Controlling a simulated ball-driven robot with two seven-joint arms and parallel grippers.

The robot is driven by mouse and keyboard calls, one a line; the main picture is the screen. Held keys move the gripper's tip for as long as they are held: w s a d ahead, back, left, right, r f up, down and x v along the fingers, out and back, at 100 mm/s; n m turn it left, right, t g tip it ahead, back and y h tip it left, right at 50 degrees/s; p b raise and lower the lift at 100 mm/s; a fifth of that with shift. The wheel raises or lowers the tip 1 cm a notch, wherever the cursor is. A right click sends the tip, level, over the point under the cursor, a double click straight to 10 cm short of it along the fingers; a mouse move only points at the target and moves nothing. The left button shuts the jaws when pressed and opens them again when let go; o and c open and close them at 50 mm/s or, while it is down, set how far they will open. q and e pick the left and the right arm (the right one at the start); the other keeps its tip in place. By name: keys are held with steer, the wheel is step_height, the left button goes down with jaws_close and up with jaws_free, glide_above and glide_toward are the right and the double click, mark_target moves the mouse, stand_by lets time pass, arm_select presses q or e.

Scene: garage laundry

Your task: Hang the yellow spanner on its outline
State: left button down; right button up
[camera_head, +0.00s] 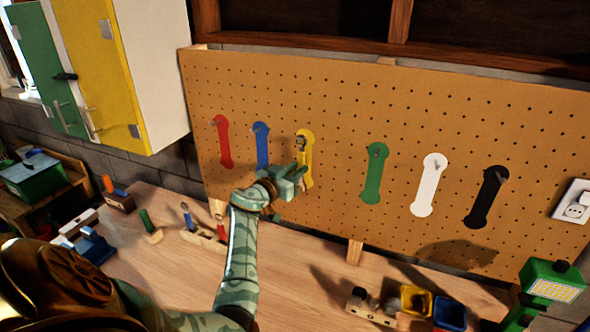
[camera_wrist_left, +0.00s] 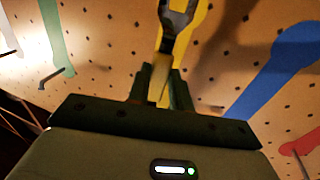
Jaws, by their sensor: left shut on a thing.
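The yellow outline (camera_head: 306,168) is painted on the pegboard, third from the left, and also shows in the left wrist view (camera_wrist_left: 183,46). My left gripper (camera_head: 300,178) is in front of its lower part. It is shut on the spanner (camera_wrist_left: 176,14), whose dark metal head points up the board; the handle runs down between the fingers. In the head view the spanner's head (camera_head: 300,143) overlaps the top of the yellow outline, where the peg is hidden or too small to tell. I cannot tell whether the spanner touches the peg. My right gripper is not in view.
The pegboard (camera_head: 400,110) also has red (camera_head: 223,145), blue (camera_head: 261,148), green (camera_head: 373,178), white (camera_head: 429,190) and black (camera_head: 486,203) outlines with pegs. The workbench (camera_head: 300,270) below holds tools, small bins and a work lamp (camera_head: 553,281). A cabinet (camera_head: 100,70) hangs at left.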

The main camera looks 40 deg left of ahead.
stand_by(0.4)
arm_select(q)
steer(key=c, duration=1.2)
jaws_free()
steer(key=shift+o, duration=0.2)
steer(key=shift+s, duration=0.15)
steer(key=s, duration=1.6)
steer(key=shift+d+p, duration=0.4)
